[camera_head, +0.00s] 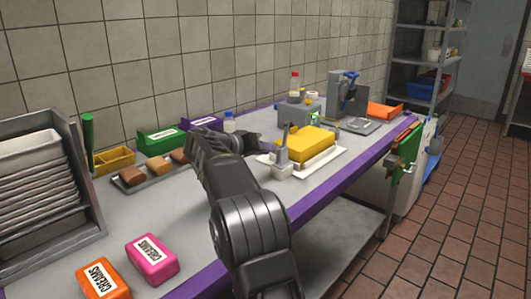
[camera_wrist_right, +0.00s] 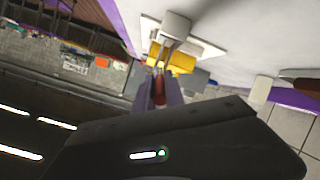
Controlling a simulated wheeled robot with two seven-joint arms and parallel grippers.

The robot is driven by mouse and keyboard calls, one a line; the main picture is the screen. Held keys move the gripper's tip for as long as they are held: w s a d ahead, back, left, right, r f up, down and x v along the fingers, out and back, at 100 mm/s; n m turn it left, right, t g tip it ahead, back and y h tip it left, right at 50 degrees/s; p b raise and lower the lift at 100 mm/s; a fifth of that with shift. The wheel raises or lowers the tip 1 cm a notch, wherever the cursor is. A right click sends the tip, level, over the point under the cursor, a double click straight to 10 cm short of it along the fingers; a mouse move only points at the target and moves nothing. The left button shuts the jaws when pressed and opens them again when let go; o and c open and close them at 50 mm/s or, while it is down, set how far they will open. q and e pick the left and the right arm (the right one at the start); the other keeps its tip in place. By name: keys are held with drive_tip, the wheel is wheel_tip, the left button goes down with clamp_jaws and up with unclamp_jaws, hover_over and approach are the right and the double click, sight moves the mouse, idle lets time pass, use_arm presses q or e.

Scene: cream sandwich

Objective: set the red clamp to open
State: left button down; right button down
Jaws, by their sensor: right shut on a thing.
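The red clamp's red handle (camera_wrist_right: 160,91) shows between the two fingers of my right gripper (camera_wrist_right: 158,96) in the wrist view, and the gripper is shut on it. Beyond it are a grey metal fitting and a yellow block (camera_wrist_right: 181,62) on a white base (camera_wrist_right: 206,49). In the head view the yellow block (camera_head: 305,139) sits on a white tray (camera_head: 325,162), with a grey fitting (camera_head: 284,158) at its near left side. My right gripper (camera_head: 243,143) is just left of that fitting. The red handle is not discernible there. My left gripper is not in view.
Orange (camera_head: 103,279) and pink (camera_head: 152,260) boxes lie at the counter's front left. A tray of brown loaves (camera_head: 158,165), a green box (camera_head: 161,138) and a blue-capped bottle (camera_head: 229,123) are behind my arm. A grey machine (camera_head: 347,93) stands farther along.

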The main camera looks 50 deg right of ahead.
drive_tip(key=c, duration=1.4)
unclamp_jaws()
drive_tip(key=v, duration=0.8)
drive_tip(key=shift+b, duration=0.35)
drive_tip(key=shift+d+f, duration=0.1)
